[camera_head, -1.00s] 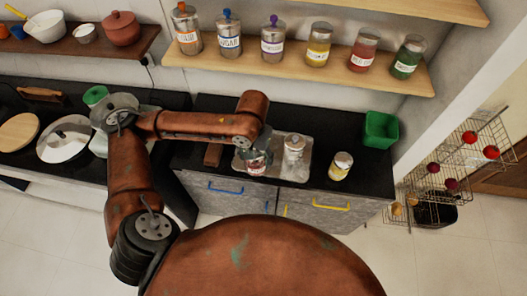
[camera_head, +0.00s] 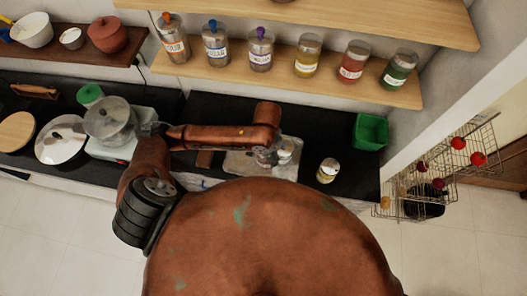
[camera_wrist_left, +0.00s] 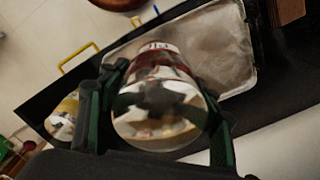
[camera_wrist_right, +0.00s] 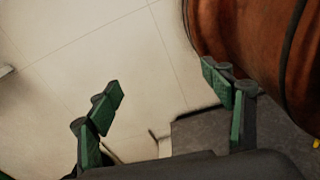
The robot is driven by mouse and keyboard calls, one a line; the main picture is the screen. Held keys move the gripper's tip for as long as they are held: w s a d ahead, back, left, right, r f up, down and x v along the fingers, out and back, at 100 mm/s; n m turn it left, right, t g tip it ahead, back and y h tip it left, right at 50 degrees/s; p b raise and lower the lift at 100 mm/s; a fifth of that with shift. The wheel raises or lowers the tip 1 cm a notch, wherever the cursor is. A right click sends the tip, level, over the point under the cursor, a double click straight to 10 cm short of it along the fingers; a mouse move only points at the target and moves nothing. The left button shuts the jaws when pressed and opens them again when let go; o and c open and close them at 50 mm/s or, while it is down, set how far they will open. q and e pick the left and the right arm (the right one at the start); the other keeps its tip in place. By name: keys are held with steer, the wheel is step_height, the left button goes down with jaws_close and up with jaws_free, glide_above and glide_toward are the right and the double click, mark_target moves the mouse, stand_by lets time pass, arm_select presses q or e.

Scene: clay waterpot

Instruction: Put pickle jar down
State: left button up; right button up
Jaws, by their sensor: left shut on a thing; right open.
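In the head view the left gripper (camera_head: 264,150) holds this jar over or on a pale tray (camera_head: 238,165) on the black counter. I cannot tell whether its base touches the tray. The tray also shows in the left wrist view (camera_wrist_left: 232,45). My right gripper (camera_wrist_right: 168,92) is open and empty above the floor, outside the head view.
Another jar (camera_head: 328,170) stands farther right on the counter. A green bin (camera_head: 370,132) is at the counter's right end. Several jars line the wooden shelf (camera_head: 330,84) above. Bare counter lies behind the tray.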

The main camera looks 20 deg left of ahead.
arm_select(q)
steer(key=shift+s+d+m, duration=0.2)
steer(key=shift+d+m, duration=0.1)
arm_select(e)
steer(key=shift+o, duration=0.4)
steer(key=shift+s+r, duration=0.35)
steer(key=shift+r, duration=0.3)
arm_select(q)
steer(key=shift+f+p, duration=0.15)
steer(key=shift+p, duration=0.2)
steer(key=shift+w+a+f, duration=0.2)
steer(key=shift+a+f, duration=0.1)
steer(key=shift+a, duration=0.25)
steer(key=shift+w+a+f, duration=0.15)
steer(key=shift+a+f, duration=0.15)
steer(key=shift+a, duration=0.25)
steer(key=w+a+f, duration=0.2)
steer(key=a+f, duration=0.1)
steer(key=f, duration=0.1)
steer(key=w+a+f, duration=0.2)
steer(key=a+f, duration=0.1)
steer(key=f, duration=0.1)
steer(key=w+a+f+p, duration=0.1)
steer(key=a+f, duration=0.3)
steer(key=shift+w, duration=0.4)
arm_select(e)
steer(key=w, duration=0.1)
steer(key=w+r, duration=0.1)
steer(key=w, duration=0.1)
steer(key=shift+r, duration=0.15)
